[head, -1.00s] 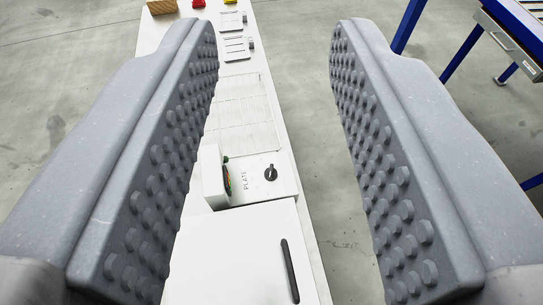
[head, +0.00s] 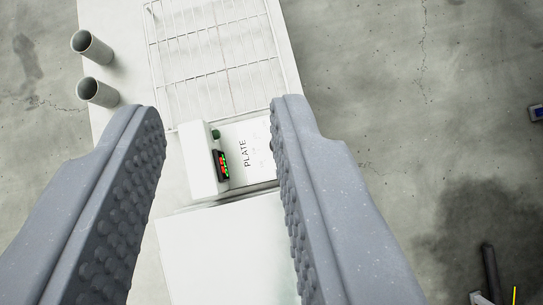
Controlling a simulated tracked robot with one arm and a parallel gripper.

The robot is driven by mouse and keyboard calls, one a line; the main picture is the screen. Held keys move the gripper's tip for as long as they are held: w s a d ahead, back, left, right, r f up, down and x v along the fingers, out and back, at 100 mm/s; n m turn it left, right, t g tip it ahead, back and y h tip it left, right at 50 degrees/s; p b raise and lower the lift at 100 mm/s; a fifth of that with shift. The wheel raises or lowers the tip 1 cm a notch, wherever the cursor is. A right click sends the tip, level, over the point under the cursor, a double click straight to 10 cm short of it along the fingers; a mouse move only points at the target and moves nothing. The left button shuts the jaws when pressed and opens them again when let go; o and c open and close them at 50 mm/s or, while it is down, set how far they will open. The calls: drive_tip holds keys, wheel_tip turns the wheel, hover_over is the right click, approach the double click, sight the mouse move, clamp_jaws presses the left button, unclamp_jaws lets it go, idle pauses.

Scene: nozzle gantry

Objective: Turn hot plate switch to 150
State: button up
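The hot plate's control panel (head: 250,163), marked PLATE, is on the white bench between my fingers. A box with a small lit display (head: 222,164) in red and green stands at its left, with a dark green button (head: 215,134) near its top. The black switch knob is hidden behind my right finger, so its setting cannot be read. My gripper (head: 216,110) is wide open and empty. Its right fingertip overlaps the panel's right edge in the picture; I cannot tell whether it touches.
A wire grid (head: 215,60) lies on the bench beyond the panel. Two grey open tubes (head: 92,47) and (head: 97,92) stand at the bench's left edge. A plain white surface (head: 225,250) lies nearer. Bare concrete floor (head: 420,100) is at the right.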

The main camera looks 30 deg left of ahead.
drive_tip(key=w+f+g+p, duration=0.2)
drive_tip(key=w+f+g, duration=0.35)
drive_tip(key=f, duration=0.85)
drive_tip(key=f+g+p, duration=0.1)
drive_tip(key=f, duration=0.8)
drive_tip(key=w+d+f+m+g+h+p, duration=0.1)
drive_tip(key=f, duration=0.9)
drive_tip(key=f+g+p, duration=0.1)
drive_tip(key=f, duration=0.9)
drive_tip(key=shift+w+d+f+m+h+p, duration=0.15)
drive_tip(key=shift+w+d+m+h+p, duration=0.15)
drive_tip(key=shift+w+m, duration=0.1)
